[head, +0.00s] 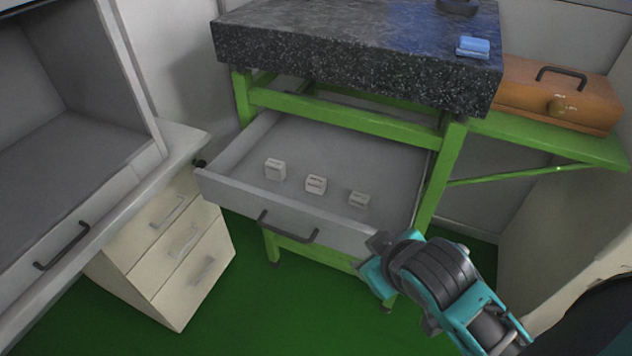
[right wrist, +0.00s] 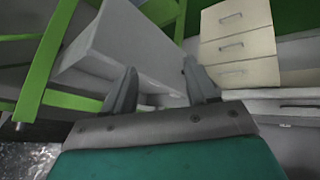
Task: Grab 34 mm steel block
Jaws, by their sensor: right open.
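Three small pale steel blocks stand apart in an open grey drawer (head: 235,170) under the granite slab: a left block (head: 275,169), a middle block (head: 316,184) and a right block (head: 358,199). The left one looks tallest and the right one lowest. Their markings are too small to read, so I cannot tell which is 34 mm. My right gripper (head: 374,254) is outside the drawer, near its front right corner. In the right wrist view its fingers (right wrist: 160,86) are apart with nothing between them. My left gripper is not in view.
The drawer front has a dark handle (head: 288,228). A green frame (head: 450,175) carries the granite slab (head: 350,60), with a blue object (head: 473,46) on top. An orange case (head: 560,95) stands right. A beige drawer cabinet (head: 180,250) is at left. The drawer is open above.

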